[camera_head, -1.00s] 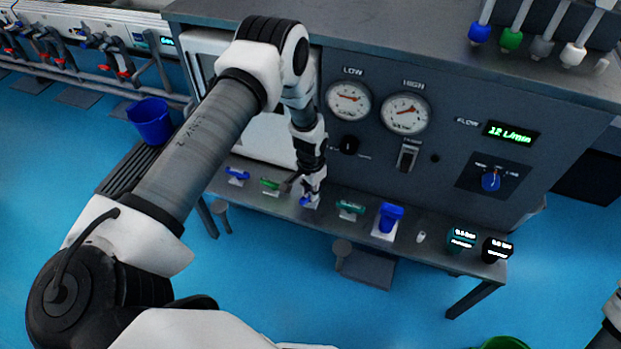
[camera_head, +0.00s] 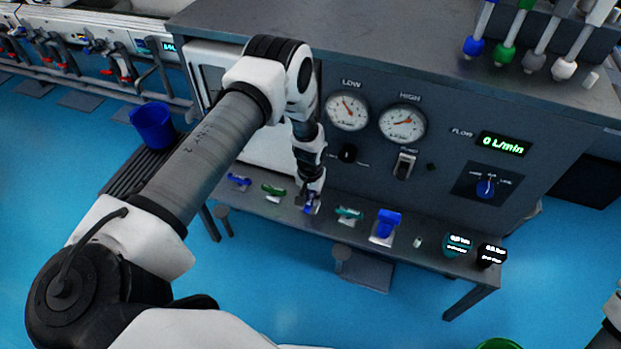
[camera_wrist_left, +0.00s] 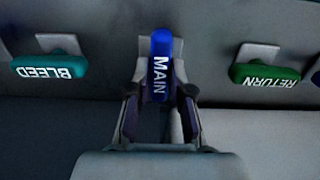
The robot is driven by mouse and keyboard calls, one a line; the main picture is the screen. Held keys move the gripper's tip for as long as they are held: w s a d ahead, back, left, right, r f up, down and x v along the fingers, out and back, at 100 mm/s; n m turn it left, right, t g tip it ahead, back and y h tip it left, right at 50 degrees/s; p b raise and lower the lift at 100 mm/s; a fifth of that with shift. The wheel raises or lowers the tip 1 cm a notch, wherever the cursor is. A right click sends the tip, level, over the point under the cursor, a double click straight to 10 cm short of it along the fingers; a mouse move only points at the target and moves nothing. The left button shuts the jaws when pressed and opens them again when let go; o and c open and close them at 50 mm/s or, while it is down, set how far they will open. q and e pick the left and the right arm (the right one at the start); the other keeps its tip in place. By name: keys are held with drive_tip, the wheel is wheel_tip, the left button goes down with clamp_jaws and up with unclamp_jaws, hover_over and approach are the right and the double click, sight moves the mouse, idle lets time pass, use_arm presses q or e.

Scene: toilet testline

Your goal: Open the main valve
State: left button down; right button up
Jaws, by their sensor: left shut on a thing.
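The main valve's blue handle (camera_wrist_left: 161,62), lettered MAIN, stands lengthwise up and down in the left wrist view. It is crosswise to its neighbours' handles. My left gripper (camera_wrist_left: 160,115) is shut on it, with one finger on each side. In the head view the blue handle (camera_head: 312,205) is partly hidden by my left gripper (camera_head: 311,190) on the bench's front shelf. My right gripper is out of view.
The green RETURN handle (camera_wrist_left: 268,74) and teal BLEED handle (camera_wrist_left: 49,67) flank the main valve. A blue upright handle (camera_head: 388,223) stands further right. The flow display (camera_head: 503,143) reads 0 L/min. Gauges (camera_head: 346,111) are on the panel behind.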

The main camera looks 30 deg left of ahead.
sight(310, 199)
use_arm(q)
drive_tip(key=c, duration=1)
unclamp_jaws()
drive_tip(key=shift+c, duration=0.2)
drive_tip(key=shift+r, duration=0.1)
wheel_tip(310, 199, up, 12)
drive_tip(key=shift+f, duration=0.2)
